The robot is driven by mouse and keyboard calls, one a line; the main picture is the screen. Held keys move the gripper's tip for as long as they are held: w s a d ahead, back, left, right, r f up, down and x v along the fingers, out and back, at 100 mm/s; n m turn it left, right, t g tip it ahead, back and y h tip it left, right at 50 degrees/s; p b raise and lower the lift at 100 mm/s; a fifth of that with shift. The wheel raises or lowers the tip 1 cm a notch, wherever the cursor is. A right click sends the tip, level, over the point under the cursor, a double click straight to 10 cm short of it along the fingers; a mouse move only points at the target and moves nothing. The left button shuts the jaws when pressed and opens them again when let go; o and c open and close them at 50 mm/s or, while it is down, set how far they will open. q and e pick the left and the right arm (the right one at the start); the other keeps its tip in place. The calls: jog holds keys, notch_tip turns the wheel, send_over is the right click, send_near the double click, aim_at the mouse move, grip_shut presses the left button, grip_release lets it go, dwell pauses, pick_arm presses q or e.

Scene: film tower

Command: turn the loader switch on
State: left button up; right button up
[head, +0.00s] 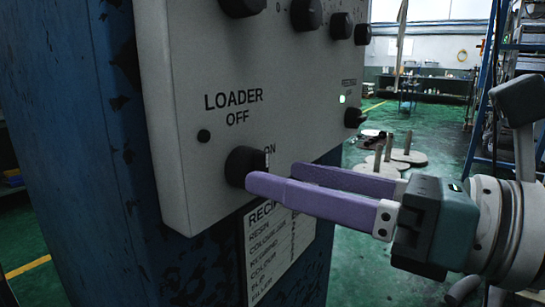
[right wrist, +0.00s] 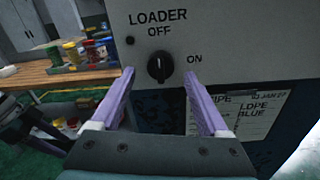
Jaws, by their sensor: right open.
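The loader switch is a black round knob (head: 243,166) on the grey control panel (head: 185,120), under the words LOADER OFF, with ON to its right. In the right wrist view the knob (right wrist: 159,67) has its white mark upright, toward OFF. My right gripper (head: 273,176) is open, with two purple fingers reaching toward the knob. In the right wrist view the fingers (right wrist: 159,74) stand to the left and right of the knob, with gaps on both sides. The near finger partly covers the knob's lower edge in the head view.
A recipe sheet (head: 275,245) hangs below. A wooden bench (right wrist: 75,75) with jars shows left in the wrist view. Green floor lies beyond.

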jog(key=x, duration=0.2)
jog(key=shift+w+a, duration=0.2)
grip_shut()
dwell(0.6)
